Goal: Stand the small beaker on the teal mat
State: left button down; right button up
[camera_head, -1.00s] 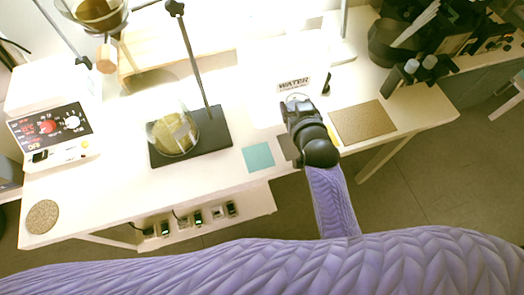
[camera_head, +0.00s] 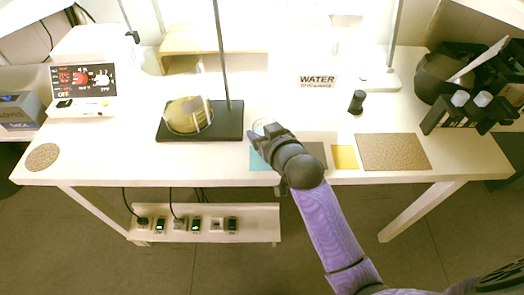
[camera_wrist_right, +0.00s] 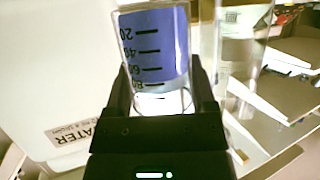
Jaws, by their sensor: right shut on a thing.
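The small beaker (camera_wrist_right: 155,45) is clear glass with graduation marks and a blue area on its side. In the right wrist view it sits between the two fingers of my right gripper (camera_wrist_right: 160,85), which is shut on it. In the head view the beaker (camera_head: 264,127) shows only its clear top beyond my right gripper (camera_head: 262,138). The teal mat (camera_head: 257,164) lies on the table's front part, partly covered by that gripper. Whether the beaker touches the mat cannot be told. My left gripper is not in view.
A black stand base (camera_head: 225,122) with a rod and round flask (camera_head: 188,115) is left of the mat. A grey mat (camera_head: 316,153), yellow mat (camera_head: 344,157) and brown mat (camera_head: 394,152) lie right. A WATER box (camera_head: 318,100) and dark stopper (camera_head: 357,101) stand behind.

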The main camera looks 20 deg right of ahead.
notch_tip(320, 180, down, 4)
jog(key=shift+b, duration=0.9)
jog(key=shift+r, duration=0.25)
